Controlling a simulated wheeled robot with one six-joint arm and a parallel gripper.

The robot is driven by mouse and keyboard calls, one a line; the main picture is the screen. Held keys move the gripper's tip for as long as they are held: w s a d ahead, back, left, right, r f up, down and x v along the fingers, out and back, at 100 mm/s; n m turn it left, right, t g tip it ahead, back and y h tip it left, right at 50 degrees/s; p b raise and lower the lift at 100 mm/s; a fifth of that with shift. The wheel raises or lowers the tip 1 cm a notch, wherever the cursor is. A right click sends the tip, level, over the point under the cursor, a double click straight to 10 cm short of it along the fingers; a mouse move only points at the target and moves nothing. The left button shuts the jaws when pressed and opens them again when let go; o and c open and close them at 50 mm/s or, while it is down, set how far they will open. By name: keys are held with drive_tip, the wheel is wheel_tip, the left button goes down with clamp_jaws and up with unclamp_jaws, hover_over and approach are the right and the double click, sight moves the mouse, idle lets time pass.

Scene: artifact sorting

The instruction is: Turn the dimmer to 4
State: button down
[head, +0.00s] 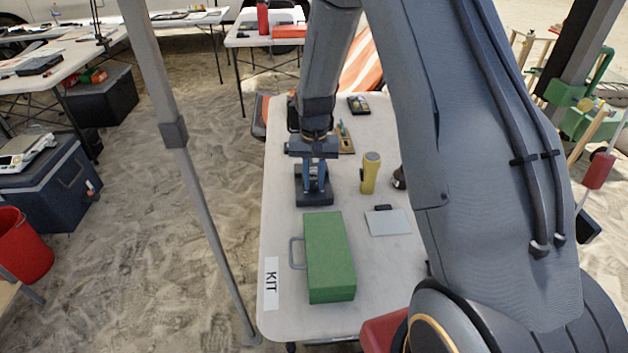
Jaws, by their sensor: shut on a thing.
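A dark, block-like device (314,200), which looks like the dimmer, sits on the white table left of the yellow flashlight. My gripper (315,182) points straight down over it. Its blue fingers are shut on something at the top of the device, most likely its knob. The fingers hide the knob and any scale, so I cannot read the setting.
A green case (330,258) with a grey handle lies in front, beside a "KIT" label (271,284). A yellow flashlight (370,173) stands to the right, near a light grey flat plate (388,222). A tool pouch (345,138) and a small dark device (358,105) lie behind.

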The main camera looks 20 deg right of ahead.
sight(314, 186)
drive_tip(key=m, duration=0.4)
drive_tip(key=shift+m, duration=2.2)
drive_tip(key=c, duration=1.5)
unclamp_jaws()
drive_tip(key=shift+c, duration=0.2)
drive_tip(key=shift+r, duration=0.1)
drive_tip(key=shift+r+b, duration=0.75)
drive_tip(key=shift+r, duration=3.1)
